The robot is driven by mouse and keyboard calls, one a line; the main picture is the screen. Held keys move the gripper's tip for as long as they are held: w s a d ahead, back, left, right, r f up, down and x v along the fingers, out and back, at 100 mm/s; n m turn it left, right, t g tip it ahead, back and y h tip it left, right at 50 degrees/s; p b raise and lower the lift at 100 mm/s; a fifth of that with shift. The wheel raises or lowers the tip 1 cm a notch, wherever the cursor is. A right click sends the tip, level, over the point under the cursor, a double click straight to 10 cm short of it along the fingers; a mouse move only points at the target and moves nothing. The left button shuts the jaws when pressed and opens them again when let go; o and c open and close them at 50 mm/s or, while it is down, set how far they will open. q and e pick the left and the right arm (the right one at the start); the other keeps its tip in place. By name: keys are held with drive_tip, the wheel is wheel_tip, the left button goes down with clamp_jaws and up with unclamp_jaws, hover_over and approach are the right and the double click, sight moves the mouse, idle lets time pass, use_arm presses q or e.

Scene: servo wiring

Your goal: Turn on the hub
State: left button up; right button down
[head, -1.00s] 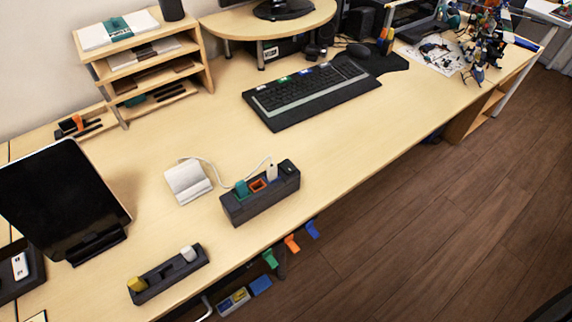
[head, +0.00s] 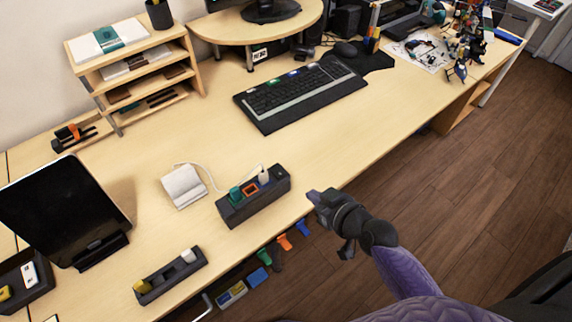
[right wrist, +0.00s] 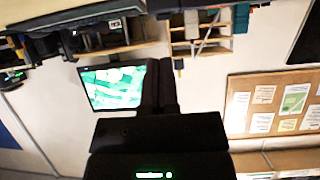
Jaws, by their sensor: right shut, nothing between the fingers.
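A dark block that looks like the hub (head: 257,207) sits near the front edge of the desk. A teal piece (head: 235,194), an orange-rimmed socket (head: 250,190) and a white plug (head: 263,177) are in its top. Its switch is too small to make out. My right gripper (head: 314,197) is shut and empty, at the desk's front edge to the right of the block and apart from it. Its dark fingers (right wrist: 159,85) are together in the right wrist view, which shows the room upside down and not the block. My left gripper is not in view.
A white cable (head: 207,172) runs from the plug to a white device (head: 183,187). A dark holder (head: 172,275) and a tablet on a stand (head: 62,212) stand to the left. A keyboard (head: 300,92) lies behind. Coloured tabs (head: 284,242) hang at the desk's front edge.

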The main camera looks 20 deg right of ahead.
drive_tip(key=shift+n+t+y, duration=0.3)
drive_tip(key=shift+t+y, duration=0.2)
drive_tip(key=r, duration=0.1)
drive_tip(key=w+r, duration=0.1)
drive_tip(key=r, duration=0.2)
drive_tip(key=shift+w+a+r, duration=0.15)
drive_tip(key=shift+a+r, duration=0.15)
drive_tip(key=b, duration=0.3)
hover_over(277, 171)
drive_tip(key=s+d, duration=0.1)
drive_tip(key=s, duration=0.2)
wheel_tip(277, 171, down, 4)
wheel_tip(277, 171, down, 4)
drive_tip(key=shift+w+r+b, duration=0.1)
drive_tip(key=shift+r+b, duration=0.05)
drive_tip(key=shift+b, duration=0.85)
